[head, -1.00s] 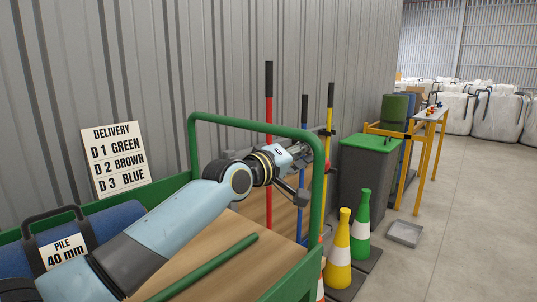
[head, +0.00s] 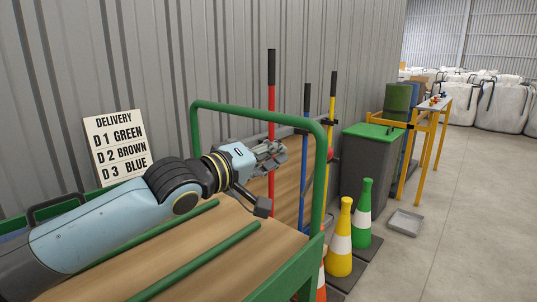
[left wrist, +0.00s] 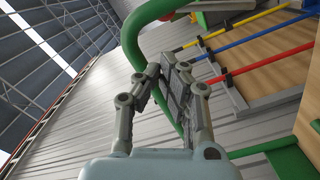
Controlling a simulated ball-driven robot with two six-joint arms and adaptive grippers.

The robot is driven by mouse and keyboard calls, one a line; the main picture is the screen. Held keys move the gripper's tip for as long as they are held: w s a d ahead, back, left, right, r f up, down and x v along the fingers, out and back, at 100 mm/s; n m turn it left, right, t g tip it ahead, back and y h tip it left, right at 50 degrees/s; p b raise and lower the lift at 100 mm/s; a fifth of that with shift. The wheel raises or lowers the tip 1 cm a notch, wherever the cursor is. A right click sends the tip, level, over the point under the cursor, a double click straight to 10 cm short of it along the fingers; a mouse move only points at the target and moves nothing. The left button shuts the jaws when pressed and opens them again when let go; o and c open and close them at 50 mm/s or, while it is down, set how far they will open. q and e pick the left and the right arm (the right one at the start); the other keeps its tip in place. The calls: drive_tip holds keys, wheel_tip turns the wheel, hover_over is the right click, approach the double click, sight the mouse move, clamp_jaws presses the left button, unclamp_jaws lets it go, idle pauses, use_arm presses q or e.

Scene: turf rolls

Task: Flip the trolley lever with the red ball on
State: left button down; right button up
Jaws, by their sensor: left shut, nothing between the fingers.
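The trolley's green tube frame (head: 321,190) stands in front of me and its wooden deck (head: 215,262) lies below. A small red ball-like spot (head: 330,154) shows just right of the frame's upright; its lever is mostly hidden, and I cannot tell its position. My left gripper (head: 282,152) is shut and empty, left of that upright and apart from the red spot. In the left wrist view its fingers (left wrist: 174,66) are together beside the curved green tube (left wrist: 130,42); a small red patch also shows near the top (left wrist: 194,17). My right gripper is not in view.
Red (head: 271,100), blue (head: 305,130) and yellow (head: 332,100) poles stand behind the frame. Yellow (head: 339,255) and green (head: 364,210) cones and a green-lidded bin (head: 366,165) stand right. The wall rises behind; floor is free at far right.

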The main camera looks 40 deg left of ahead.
use_arm(q)
drive_tip(key=shift+s, duration=0.9)
